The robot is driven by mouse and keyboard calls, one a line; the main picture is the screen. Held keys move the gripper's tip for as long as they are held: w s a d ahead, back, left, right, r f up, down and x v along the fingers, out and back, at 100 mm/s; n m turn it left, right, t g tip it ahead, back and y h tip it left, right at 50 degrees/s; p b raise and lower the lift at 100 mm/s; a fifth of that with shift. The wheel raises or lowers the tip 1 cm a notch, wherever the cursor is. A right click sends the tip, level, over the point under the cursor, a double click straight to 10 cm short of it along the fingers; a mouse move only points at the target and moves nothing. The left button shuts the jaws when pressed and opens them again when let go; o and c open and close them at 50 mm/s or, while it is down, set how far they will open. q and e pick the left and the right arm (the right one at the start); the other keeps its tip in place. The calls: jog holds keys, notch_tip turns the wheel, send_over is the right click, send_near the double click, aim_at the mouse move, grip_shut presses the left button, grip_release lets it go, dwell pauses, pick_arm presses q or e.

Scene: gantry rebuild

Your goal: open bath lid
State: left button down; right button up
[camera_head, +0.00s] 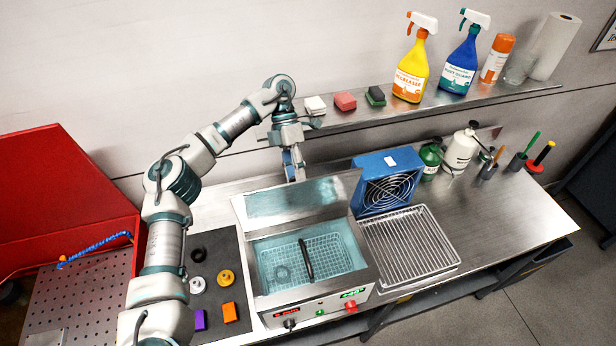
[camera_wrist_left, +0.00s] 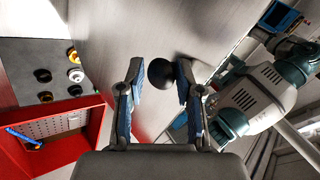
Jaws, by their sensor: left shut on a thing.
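The bath (camera_head: 262,301) is a steel tank on the bench, with clear blue liquid, a wire basket (camera_head: 285,262) and a dark bar in it. Its lid (camera_head: 300,200) is raised at the back, tilted up, and the tank's opening is uncovered. My left gripper (camera_head: 294,172) is behind the lid's upper edge, pointing down, its fingertips partly hidden. In the left wrist view its two blue fingers are shut on a round black knob (camera_wrist_left: 160,72). How the knob joins the lid is hidden in the head view. My right gripper is not in view.
A blue fan unit (camera_head: 385,165) and a wire rack (camera_head: 408,243) stand right of the bath. A dark mat (camera_head: 212,255) with small parts lies left, beside a red bin (camera_head: 60,190). A shelf (camera_head: 350,117) with spray bottles runs behind the arm.

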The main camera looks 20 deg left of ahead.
pick_arm(q)
jog(key=shift+w+a+f, duration=0.15)
jog(key=shift+a+f, duration=0.05)
jog(key=shift+f, duration=0.2)
jog(key=shift+w+a+f, duration=0.1)
jog(key=shift+a+f, duration=0.1)
jog(key=shift+f, duration=0.2)
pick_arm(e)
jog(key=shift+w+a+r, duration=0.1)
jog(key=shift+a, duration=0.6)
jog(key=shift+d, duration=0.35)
pick_arm(q)
jog(key=c, duration=0.9)
grip_release()
jog(key=shift+o, duration=0.7)
jog(key=shift+w+a+f, duration=0.1)
jog(key=shift+a+f, duration=0.05)
jog(key=shift+a, duration=0.1)
notch_tip(320, 180, up, 10)
jog(key=shift+w+a, duration=0.4)
jog(key=shift+a, duration=0.05)
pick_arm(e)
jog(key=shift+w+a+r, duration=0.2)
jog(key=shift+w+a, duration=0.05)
pick_arm(q)
jog(key=shift+d, duration=0.2)
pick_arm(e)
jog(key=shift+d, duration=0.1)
